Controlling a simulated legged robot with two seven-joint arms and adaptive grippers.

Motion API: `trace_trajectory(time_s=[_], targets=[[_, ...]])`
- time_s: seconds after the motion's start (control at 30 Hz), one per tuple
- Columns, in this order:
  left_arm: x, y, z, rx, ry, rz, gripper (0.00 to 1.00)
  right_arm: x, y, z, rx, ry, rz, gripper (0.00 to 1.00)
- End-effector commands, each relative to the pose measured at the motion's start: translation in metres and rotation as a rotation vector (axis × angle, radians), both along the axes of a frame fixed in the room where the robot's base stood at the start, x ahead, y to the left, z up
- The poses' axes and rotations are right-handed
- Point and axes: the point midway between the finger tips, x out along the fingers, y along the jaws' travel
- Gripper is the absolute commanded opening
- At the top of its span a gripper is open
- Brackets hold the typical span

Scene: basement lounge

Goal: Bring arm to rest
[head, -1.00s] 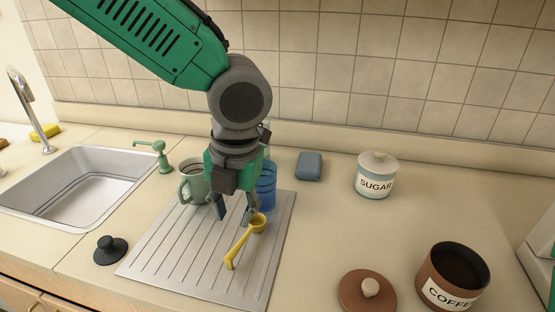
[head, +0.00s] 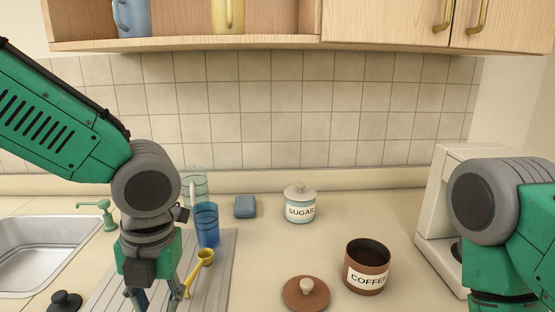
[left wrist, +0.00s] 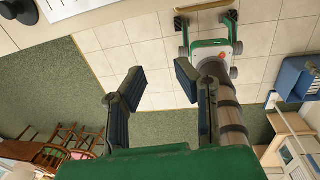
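My left gripper (head: 152,298) hangs at the bottom left of the head view, its fingertips near or past the lower edge. In the left wrist view its two fingers (left wrist: 159,82) are wide apart with nothing between them, only floor behind. The yellow scoop (head: 198,272) lies on the drying board, just right of the gripper in the head view, and is not held. My right arm (head: 490,215) is folded at the right edge of the head view; its gripper is out of frame.
The drying board (head: 218,285) also holds a blue glass (head: 207,225). The sugar jar (head: 300,205), coffee canister (head: 367,268), brown lid (head: 306,294) and blue sponge (head: 245,207) stand on the counter. A white machine (head: 440,200) is beside my right arm. A cabinet (head: 380,20) hangs above.

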Motion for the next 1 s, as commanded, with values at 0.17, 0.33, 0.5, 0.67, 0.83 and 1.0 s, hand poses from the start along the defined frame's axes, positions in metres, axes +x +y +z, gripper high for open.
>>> trace_trajectory(time_s=[0.17,0.33,0.5,0.67,0.83,1.0], targets=[[-0.009,-0.005,-0.033,-0.050,0.036,0.152,0.27,0.000,0.000,-0.002,0.000,0.000,0.000,0.40],[-0.023,-0.011,-0.068,-0.100,0.073,0.350,0.27,0.000,0.000,-0.005,0.000,-0.001,0.000,0.40],[-0.045,-0.017,-0.114,-0.148,0.125,0.646,0.27,0.000,0.000,-0.008,0.000,0.000,0.000,0.40],[-0.071,-0.019,-0.168,-0.170,0.183,1.043,0.27,0.000,0.000,-0.013,0.000,0.000,0.000,0.40],[-0.114,-0.004,-0.246,-0.127,0.208,1.716,0.27,0.000,0.000,-0.021,0.000,0.000,0.000,0.40],[-0.158,0.039,-0.308,-0.058,0.083,2.421,0.27,0.000,0.000,-0.028,0.000,0.000,0.000,0.40]])
